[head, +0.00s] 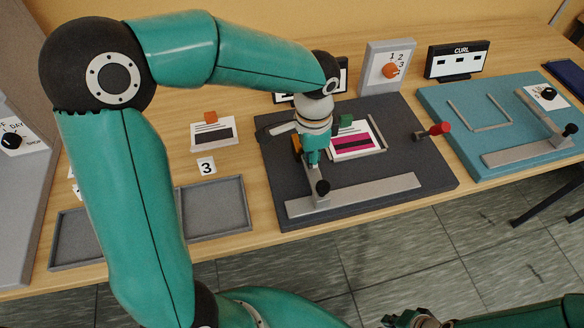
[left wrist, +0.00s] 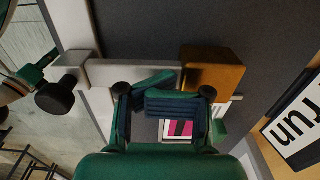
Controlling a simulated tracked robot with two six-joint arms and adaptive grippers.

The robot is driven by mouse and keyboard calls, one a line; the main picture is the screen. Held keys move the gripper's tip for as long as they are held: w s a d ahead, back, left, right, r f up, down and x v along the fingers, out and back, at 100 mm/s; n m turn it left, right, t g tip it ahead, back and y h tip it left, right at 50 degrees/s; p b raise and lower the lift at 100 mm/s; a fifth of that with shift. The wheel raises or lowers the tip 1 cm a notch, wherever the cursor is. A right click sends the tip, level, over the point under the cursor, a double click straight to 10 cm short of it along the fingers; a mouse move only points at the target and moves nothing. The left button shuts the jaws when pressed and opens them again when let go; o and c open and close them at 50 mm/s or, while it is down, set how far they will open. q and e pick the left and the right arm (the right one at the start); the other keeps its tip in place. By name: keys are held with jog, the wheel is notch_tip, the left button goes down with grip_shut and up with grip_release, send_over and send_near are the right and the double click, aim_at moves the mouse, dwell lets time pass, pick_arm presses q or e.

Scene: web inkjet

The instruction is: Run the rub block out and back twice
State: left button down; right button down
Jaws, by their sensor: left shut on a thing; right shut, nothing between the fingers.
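My left gripper (head: 313,160) is low over the dark board (head: 400,135), largely hidden by its own wrist. In the left wrist view, its fingers (left wrist: 168,108) are shut at a grey arm (left wrist: 125,74) beside an orange block (left wrist: 212,70), which looks like the rub block. The fingers hide the exact grip point. The orange block also shows partly in the head view (head: 297,144). The grey arm joins a black knob (head: 322,187) over a grey rail (head: 370,192). A sheet with a magenta print (head: 357,143) lies right of the gripper. My right gripper (head: 413,318) is shut and empty at the bottom edge.
A red-handled lever (head: 438,129) sits at the board's right edge. A numbered dial (head: 391,70) and a CURL display (head: 458,60) stand behind. A blue board (head: 455,110) lies right. A grey tray (head: 232,188) and a 3 card (head: 206,166) are left.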

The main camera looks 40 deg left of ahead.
aim_at(289, 175)
pick_arm(q)
jog(key=shift+s+a+f+b, duration=0.15)
jog(key=shift+s+a+b, duration=0.05)
jog(key=shift+s+a, duration=0.6)
jog(key=shift+s+a+f+b, duration=0.15)
jog(key=shift+s+a, duration=0.4)
jog(key=shift+s, duration=0.4)
jog(key=c, duration=1.6)
grip_release()
jog(key=shift+s, duration=0.1)
jog(key=o, duration=0.5)
jog(key=shift+r, duration=0.1)
jog(key=o, duration=0.5)
jog(key=shift+a, duration=0.1)
jog(key=shift+o, duration=0.2)
jog(key=shift+r, duration=0.1)
notch_tip(289, 175, up, 8)
jog(key=p, duration=0.6)
jog(key=shift+w+p, duration=0.2)
jog(key=shift+p, duration=0.2)
